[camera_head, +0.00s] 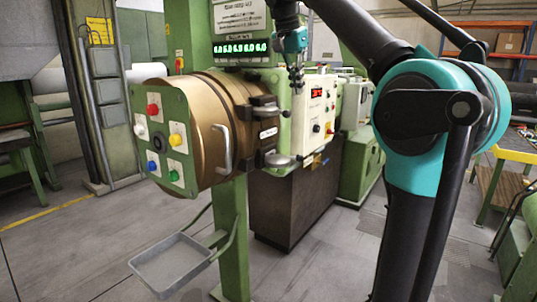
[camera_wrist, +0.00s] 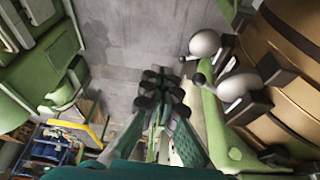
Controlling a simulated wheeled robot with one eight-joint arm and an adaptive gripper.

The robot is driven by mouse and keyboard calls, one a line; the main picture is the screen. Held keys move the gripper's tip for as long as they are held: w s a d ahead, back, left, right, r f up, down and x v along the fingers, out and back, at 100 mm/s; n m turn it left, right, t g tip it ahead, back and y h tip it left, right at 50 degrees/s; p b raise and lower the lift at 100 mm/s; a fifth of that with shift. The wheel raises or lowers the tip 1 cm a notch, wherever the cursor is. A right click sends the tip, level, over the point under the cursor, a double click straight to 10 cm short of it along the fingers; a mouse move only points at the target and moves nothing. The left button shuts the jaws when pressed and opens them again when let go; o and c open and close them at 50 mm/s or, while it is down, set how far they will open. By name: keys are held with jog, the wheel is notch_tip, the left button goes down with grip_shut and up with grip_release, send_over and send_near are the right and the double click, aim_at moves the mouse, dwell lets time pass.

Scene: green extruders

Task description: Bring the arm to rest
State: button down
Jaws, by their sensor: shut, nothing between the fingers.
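My gripper (camera_head: 296,80) hangs fingers-down in front of the green machine column, just right of the lit display, in the head view. In the wrist view my gripper (camera_wrist: 160,95) points down toward the grey floor, its dark fingertips close together with nothing between them. My black and teal arm spans the right side of the head view. The bronze barrel (camera_head: 205,125) with its green button plate (camera_head: 163,135) stands left of my gripper, apart from it.
Latch handles (camera_wrist: 205,43) on the barrel lie close at the right in the wrist view. A control box (camera_head: 318,108) sits just below right of my gripper. A grey tray (camera_head: 172,262) hangs low in front. Open floor (camera_head: 80,260) lies at left.

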jog(key=d+f+n+y, duration=0.1)
jog(key=d+f+n, duration=0.15)
jog(key=f, duration=1.05)
jog(key=d+f+n, duration=0.1)
jog(key=d+f, duration=0.2)
jog(key=f, duration=1.1)
jog(key=s+d+f+n, duration=0.2)
jog(key=s+f, duration=0.8)
jog(key=f, duration=0.3)
jog(key=s+d+f+n+t+y, duration=0.1)
jog(key=s+d+f+n, duration=0.1)
jog(key=s+f, duration=0.8)
notch_tip(320, 180, down, 4)
jog(key=shift+s+d+f+y, duration=0.2)
jog(key=shift+d+y, duration=0.1)
jog(key=shift+d, duration=0.35)
jog(key=shift+r, duration=0.1)
